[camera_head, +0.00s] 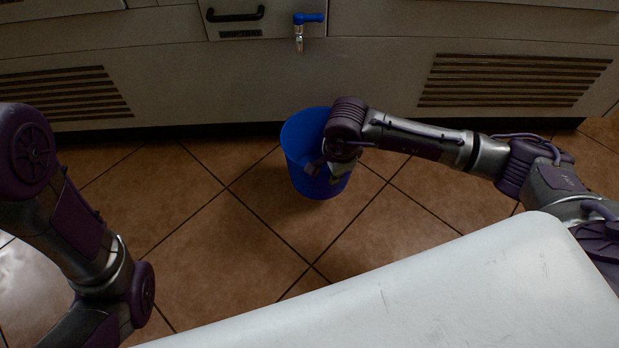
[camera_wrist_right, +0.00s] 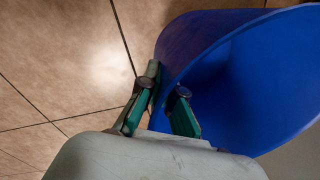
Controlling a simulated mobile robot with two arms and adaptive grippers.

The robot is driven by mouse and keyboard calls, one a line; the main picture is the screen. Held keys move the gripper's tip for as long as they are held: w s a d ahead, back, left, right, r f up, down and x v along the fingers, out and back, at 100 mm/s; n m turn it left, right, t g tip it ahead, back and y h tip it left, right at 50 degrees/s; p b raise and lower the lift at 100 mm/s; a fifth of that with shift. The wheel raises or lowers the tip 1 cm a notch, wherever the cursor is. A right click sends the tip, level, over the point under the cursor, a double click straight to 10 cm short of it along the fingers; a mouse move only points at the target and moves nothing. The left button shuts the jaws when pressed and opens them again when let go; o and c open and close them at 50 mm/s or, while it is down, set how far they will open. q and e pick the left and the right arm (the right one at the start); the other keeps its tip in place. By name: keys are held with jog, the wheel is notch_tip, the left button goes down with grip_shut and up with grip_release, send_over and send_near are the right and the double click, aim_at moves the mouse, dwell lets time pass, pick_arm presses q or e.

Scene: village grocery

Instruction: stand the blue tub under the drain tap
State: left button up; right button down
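The blue tub (camera_head: 300,133) is upright, at or close to the floor in front of the counter; I cannot tell whether its base touches. The drain tap (camera_head: 299,37), with a blue lever, sticks out of the counter front above and beyond the tub. My right gripper (camera_head: 328,167) is at the tub's near right rim. In the right wrist view, its fingers (camera_wrist_right: 165,90) converge on the tub's wall (camera_wrist_right: 245,85), one outside and one inside, and look shut on it. My left arm is at the left; its gripper is out of the picture.
The grey counter front (camera_head: 220,75) has a black handle (camera_head: 235,14) and vent grilles (camera_head: 515,80) on both sides of the tap. The tiled floor (camera_head: 230,235) around the tub is clear. The dark gap under the counter lies just behind the tub.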

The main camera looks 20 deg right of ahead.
jog(key=w+a+f+b, duration=0.1)
jog(key=w, duration=0.1)
jog(key=w+a+f+b, duration=0.1)
jog(key=w+f+b, duration=0.1)
jog(key=w, duration=0.1)
jog(key=w+f+b, duration=0.2)
jog(key=shift+w+a, duration=0.15)
jog(key=shift+a, duration=0.25)
notch_tip(320, 180, down, 4)
jog(key=b, duration=0.3)
jog(key=shift+r, duration=0.15)
jog(key=c, duration=1.8)
grip_release()
jog(key=o, duration=0.5)
